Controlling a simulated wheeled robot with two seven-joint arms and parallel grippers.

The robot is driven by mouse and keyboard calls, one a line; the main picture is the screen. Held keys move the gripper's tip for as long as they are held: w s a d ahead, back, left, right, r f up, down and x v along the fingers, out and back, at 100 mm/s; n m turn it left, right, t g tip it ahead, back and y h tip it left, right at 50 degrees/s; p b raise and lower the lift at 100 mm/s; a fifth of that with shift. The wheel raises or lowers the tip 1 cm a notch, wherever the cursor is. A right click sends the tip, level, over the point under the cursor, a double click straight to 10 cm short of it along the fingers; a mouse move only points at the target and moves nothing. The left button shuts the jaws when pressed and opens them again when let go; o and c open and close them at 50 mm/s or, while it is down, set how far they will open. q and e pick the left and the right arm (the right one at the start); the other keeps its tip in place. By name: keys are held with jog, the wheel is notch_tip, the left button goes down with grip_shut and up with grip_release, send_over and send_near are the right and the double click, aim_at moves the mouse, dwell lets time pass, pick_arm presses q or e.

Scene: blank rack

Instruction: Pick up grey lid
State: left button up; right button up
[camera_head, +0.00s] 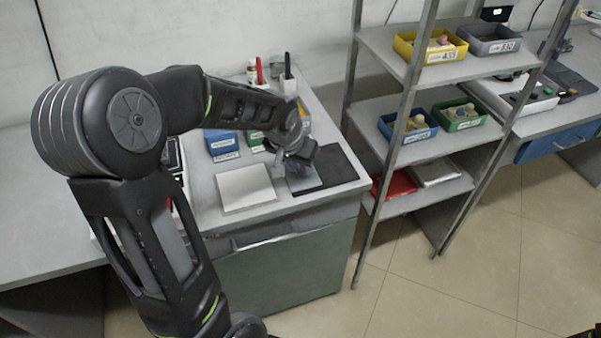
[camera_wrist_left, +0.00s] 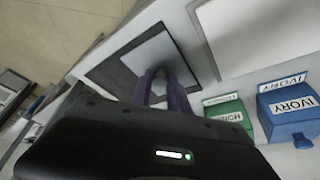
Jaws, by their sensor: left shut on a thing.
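The grey lid (camera_head: 305,184) is a flat grey plate at the dark mat on the bench, partly hidden under my left gripper (camera_head: 303,167) in the head view. In the left wrist view the grey lid (camera_wrist_left: 150,50) shows over the dark mat (camera_wrist_left: 108,72), with the fingers of my left gripper (camera_wrist_left: 166,80) at its near edge. The left gripper is shut on the lid; the exact contact is hard to see. I cannot tell whether the lid touches the mat. My right gripper is not in view.
A white panel (camera_head: 246,187) lies left of the mat. A blue box (camera_head: 222,143) and a green box stand behind. Right of the bench, a metal rack (camera_head: 408,154) holds yellow, grey, blue and green bins, with a red lid (camera_head: 394,185) and a pale lid (camera_head: 436,173) on its lowest shelf.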

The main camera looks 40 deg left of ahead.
aim_at(299, 168)
pick_arm(q)
grip_shut()
jog(key=shift+r, duration=0.1)
notch_tip(299, 168, up, 10)
dwell(0.5)
dwell(0.5)
